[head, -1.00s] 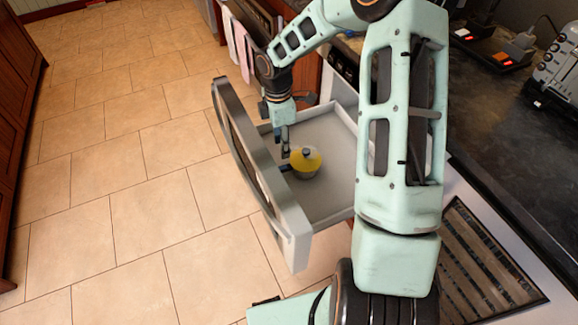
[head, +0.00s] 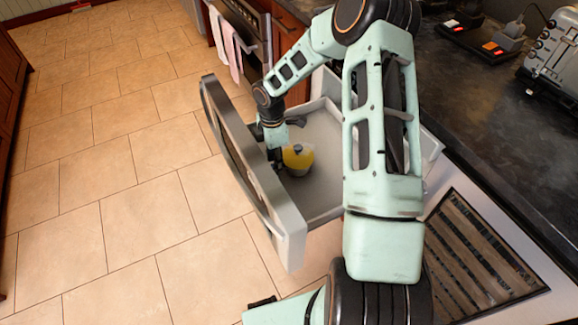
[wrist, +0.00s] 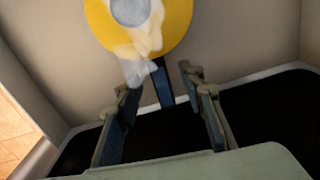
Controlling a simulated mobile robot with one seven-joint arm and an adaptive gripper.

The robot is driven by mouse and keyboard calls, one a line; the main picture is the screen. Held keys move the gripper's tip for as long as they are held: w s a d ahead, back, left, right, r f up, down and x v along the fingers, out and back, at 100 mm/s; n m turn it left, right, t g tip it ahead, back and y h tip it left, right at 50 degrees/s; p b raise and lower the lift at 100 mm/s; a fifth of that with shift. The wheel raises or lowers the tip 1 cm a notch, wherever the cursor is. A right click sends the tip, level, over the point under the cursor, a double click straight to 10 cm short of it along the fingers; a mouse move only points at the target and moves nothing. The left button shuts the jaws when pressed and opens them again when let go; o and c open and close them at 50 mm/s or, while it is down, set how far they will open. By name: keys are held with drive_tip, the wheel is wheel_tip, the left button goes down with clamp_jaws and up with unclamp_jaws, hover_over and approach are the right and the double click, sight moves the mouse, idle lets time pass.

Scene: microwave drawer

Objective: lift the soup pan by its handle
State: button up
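The soup pan (head: 298,160) stands in the open drawer (head: 322,135), near the drawer front. It has a yellow lid with a grey centre, and the lid fills the top of the wrist view (wrist: 178,42). Its dark blue handle (wrist: 163,86) points down the wrist picture toward my gripper. My gripper (wrist: 158,82) is open, with one finger on each side of the handle's outer end and visible gaps to it. In the head view my gripper (head: 276,150) is low in the drawer, just left of the pan, partly hidden by the arm.
The drawer front (head: 255,185) stands close to the left of my gripper, and the drawer walls surround the pan. A dark counter (head: 490,110) with a toaster (head: 555,52) is at the right. Tiled floor (head: 120,190) lies open at the left.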

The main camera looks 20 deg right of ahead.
drive_tip(key=shift+f, duration=0.3)
clamp_jaws()
drive_tip(key=shift+r, duration=0.1)
wheel_tip(320, 180, up, 33)
drive_tip(key=p, duration=0.9)
drive_tip(key=shift+p, duration=0.4)
